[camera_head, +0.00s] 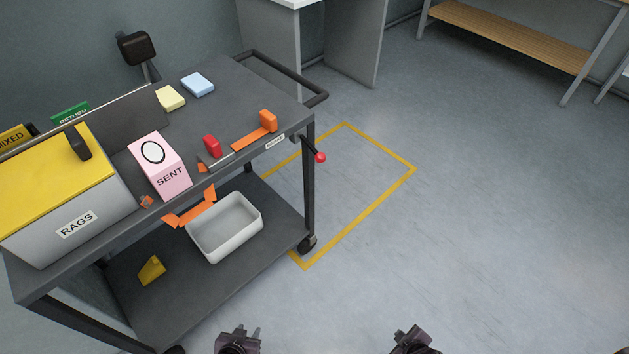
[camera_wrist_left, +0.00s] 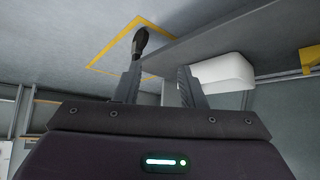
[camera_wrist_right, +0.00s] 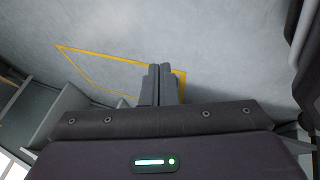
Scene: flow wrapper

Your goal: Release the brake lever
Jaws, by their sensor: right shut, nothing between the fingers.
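The brake lever (camera_head: 314,150) is a short dark rod with a red ball knob (camera_head: 320,157). It sticks out from the right end of the grey cart (camera_head: 240,100), just below the top and by the near right leg. My left gripper (camera_head: 240,336) is at the bottom of the head view, well away from the lever. Its fingers stand apart and empty in the left wrist view (camera_wrist_left: 160,88). My right gripper (camera_head: 412,336) is at the bottom, right of the left one. Its fingers are together in the right wrist view (camera_wrist_right: 159,84). Neither wrist view clearly shows the lever.
The cart top holds a RAGS bin (camera_head: 70,205), a pink SENT box (camera_head: 160,168) and orange pieces. A white tub (camera_head: 225,228) sits on the lower shelf. A yellow floor outline (camera_head: 380,195) lies right of the cart. The floor there is clear.

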